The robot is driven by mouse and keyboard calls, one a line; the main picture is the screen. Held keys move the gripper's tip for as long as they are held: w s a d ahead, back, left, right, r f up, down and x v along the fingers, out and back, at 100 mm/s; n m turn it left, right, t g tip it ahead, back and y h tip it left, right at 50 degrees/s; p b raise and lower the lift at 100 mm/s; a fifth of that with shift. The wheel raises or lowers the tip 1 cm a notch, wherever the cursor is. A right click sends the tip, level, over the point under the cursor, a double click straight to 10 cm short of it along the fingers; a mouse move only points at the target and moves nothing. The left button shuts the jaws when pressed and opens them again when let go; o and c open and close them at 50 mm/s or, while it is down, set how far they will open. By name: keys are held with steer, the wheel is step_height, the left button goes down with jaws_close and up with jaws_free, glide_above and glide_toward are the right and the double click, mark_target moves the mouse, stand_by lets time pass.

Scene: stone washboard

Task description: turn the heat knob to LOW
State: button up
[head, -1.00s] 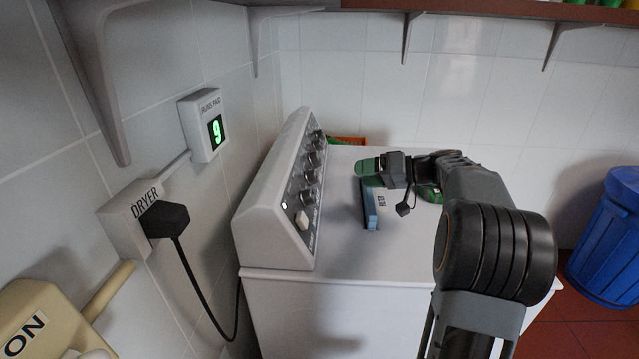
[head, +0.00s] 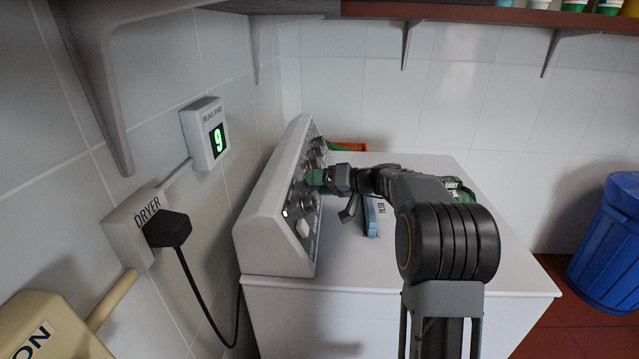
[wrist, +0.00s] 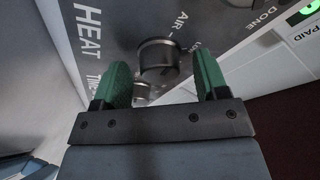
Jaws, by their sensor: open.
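In the head view my gripper (head: 318,179) is up against the dryer's sloped panel (head: 270,215) and hides the knob there.
A blue filter piece (head: 371,218) stands on the white dryer top (head: 420,255), under my arm. A plug (head: 168,228) with a black cable and a "runs paid" display (head: 205,135) reading 9 are on the left wall. A blue bin (head: 605,245) stands at right.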

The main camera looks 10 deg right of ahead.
steer(key=shift+c, duration=0.3)
steer(key=c, duration=0.9)
steer(key=shift+o, duration=0.2)
steer(key=m+h, duration=0.1)
steer(key=m, duration=0.2)
steer(key=shift+a+r+p, duration=0.1)
steer(key=shift+r+p, duration=0.05)
steer(key=shift+p, duration=0.2)
steer(key=m+h+p, duration=0.1)
steer(key=m+p, duration=0.1)
steer(key=m, duration=0.2)
steer(key=shift+r, duration=0.15)
steer(key=m+p, duration=0.2)
steer(key=p, duration=0.1)
steer(key=shift+m+g+h, duration=0.3)
steer(key=shift+m+g, duration=0.1)
steer(key=shift+m+h+p, duration=0.3)
steer(key=shift+m+p, duration=0.5)
steer(key=shift+p, duration=0.1)
steer(key=shift+m+g, duration=0.3)
